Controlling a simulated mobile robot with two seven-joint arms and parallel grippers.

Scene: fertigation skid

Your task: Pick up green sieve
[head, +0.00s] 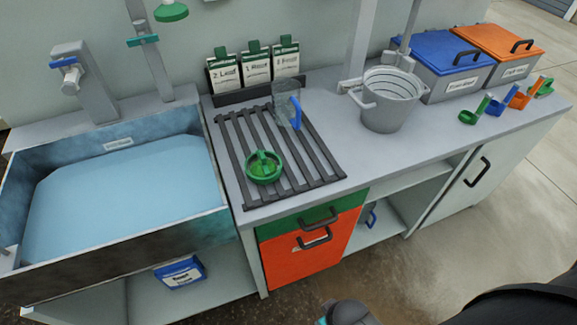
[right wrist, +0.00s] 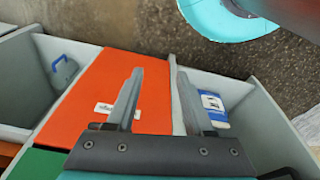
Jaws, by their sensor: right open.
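The green sieve (head: 264,167) is a small round bowl with a green handle. It rests on the dark slatted rack (head: 233,160) on the counter, at the rack's front left, close to the sink. My right gripper (right wrist: 160,76) shows in the right wrist view with its two fingers apart and nothing between them. It is over the orange drawer front (right wrist: 105,82), and the sieve is not seen in that view. My left gripper is in neither view.
A clear jug (head: 286,108) with a blue handle stands at the rack's back. The water-filled sink (head: 125,185) lies left. A grey bucket (head: 388,112), lidded bins (head: 450,85) and several coloured scoops (head: 497,106) are right. Bare counter lies between rack and bucket.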

